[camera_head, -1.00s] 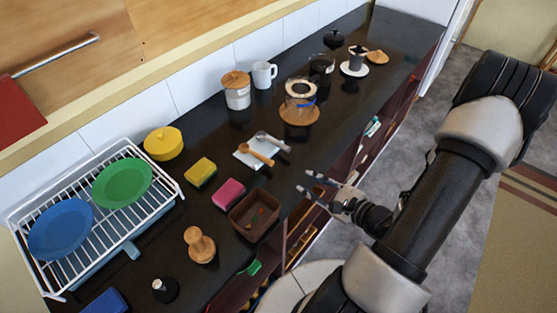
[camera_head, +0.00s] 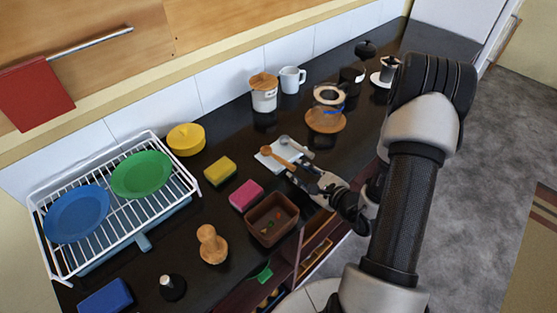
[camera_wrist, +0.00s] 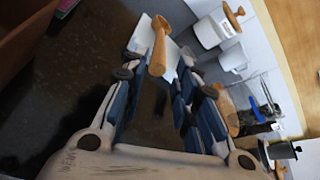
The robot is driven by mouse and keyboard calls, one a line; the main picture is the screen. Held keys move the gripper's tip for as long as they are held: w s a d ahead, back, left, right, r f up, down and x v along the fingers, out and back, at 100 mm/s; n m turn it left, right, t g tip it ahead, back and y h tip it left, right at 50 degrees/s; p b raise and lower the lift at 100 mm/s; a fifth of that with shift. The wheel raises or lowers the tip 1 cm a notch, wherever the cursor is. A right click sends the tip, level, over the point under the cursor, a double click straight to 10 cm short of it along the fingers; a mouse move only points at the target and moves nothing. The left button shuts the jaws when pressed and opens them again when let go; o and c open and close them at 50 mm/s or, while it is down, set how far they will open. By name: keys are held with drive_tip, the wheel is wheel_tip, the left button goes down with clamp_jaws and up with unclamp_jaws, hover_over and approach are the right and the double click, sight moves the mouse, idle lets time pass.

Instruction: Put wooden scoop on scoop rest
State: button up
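The wooden scoop (camera_head: 281,158) lies across a flat white piece (camera_head: 265,161) on the dark counter. A grey spoon-shaped piece (camera_head: 298,149) lies beside it; I cannot tell which of these two is the scoop rest. My gripper (camera_head: 300,176) is low over the counter near the scoop's near end. In the wrist view my gripper (camera_wrist: 158,66) is open, with a finger on each side of the wooden scoop (camera_wrist: 159,45). The scoop's near end shows between the fingertips; I cannot tell whether they touch it. The white piece (camera_wrist: 169,62) shows partly behind the right finger.
A brown box (camera_head: 272,219), pink sponge (camera_head: 246,194) and yellow sponge (camera_head: 220,171) lie left of my gripper. A dish rack (camera_head: 120,222) is far left.

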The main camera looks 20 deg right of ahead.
sight(294, 169)
drive_tip(key=x, duration=0.3)
drive_tip(key=shift+w+a+f+b, duration=0.15)
drive_tip(key=shift+w+f+b, duration=0.1)
drive_tip(key=shift+w+b, duration=0.05)
drive_tip(key=shift+c, duration=0.6)
clamp_jaws()
